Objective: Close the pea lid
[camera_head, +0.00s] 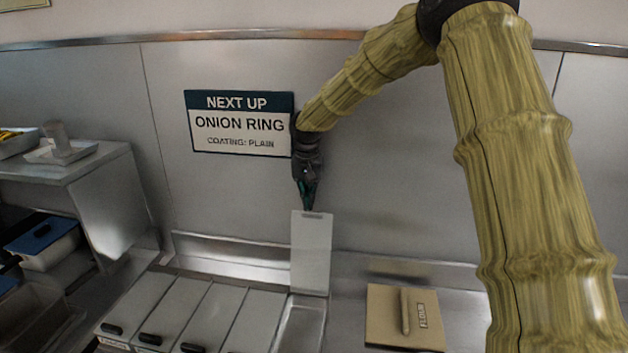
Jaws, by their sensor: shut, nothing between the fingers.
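A pale grey lid (311,255) stands raised, close to upright, at the back of the rightmost bin (302,325) in the row. That bin's inside shows as an open, pale metal well, partly cut off by the lower frame edge. No pea label can be read, so I cannot tell from the picture that this is the pea lid. My gripper (307,206) points down, shut and empty, at the top edge of the raised lid. I cannot tell whether its fingertips touch the lid or are just behind it.
Several shut grey lids (213,312) with black handles lie left of the open bin. A tan board marked flour (405,316) lies to the right. A steel wall with an onion ring sign (240,124) stands behind. A side shelf (70,165) holds trays at left.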

